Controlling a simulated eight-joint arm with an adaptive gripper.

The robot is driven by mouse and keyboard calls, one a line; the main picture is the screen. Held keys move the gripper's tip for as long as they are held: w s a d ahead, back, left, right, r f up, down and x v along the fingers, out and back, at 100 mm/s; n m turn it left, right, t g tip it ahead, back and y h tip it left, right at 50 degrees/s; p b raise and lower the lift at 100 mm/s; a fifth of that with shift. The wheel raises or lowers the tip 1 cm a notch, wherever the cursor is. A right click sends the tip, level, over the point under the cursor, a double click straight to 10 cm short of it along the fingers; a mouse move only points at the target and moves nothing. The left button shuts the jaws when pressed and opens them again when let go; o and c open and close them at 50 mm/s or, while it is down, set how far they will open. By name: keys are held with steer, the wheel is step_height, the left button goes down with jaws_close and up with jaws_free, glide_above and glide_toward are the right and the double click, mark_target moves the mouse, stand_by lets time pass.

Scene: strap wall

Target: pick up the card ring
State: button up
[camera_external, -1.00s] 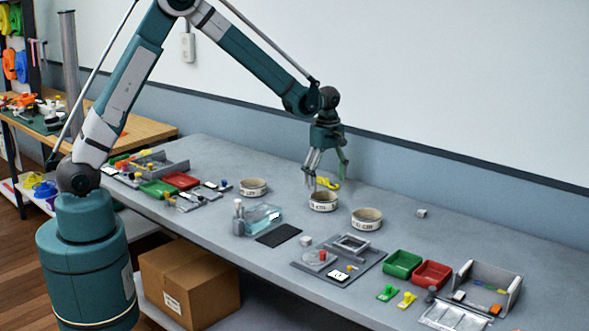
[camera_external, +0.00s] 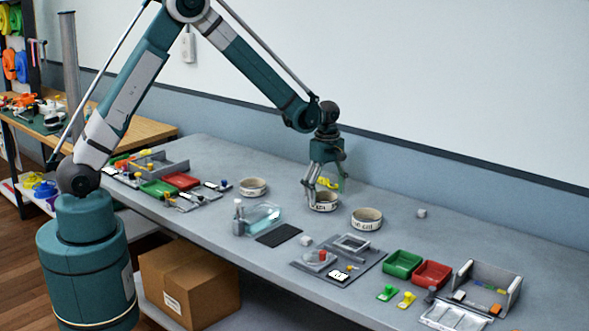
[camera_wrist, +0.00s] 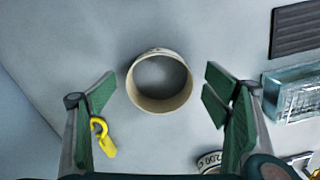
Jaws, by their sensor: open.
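Three short cream rings with dark lettering stand on the grey bench; the lettering is too small for me to tell which is the card ring. My gripper (camera_external: 325,193) is open and low over the middle ring (camera_external: 323,203), with its fingers at about rim height. In the wrist view this ring (camera_wrist: 132,90) lies between the spread green fingers of my gripper (camera_wrist: 159,96), apart from both and slightly beyond the tips. Its inside looks empty. The left ring (camera_external: 253,188) and right ring (camera_external: 367,220) stand clear of my gripper.
A yellow hook-shaped piece (camera_wrist: 104,136) lies near my left finger in the wrist view. Green (camera_external: 403,264) and red (camera_external: 432,273) bins stand to the right.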

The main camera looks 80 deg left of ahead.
steer(key=shift+f, duration=1.3)
steer(key=c, duration=0.8)
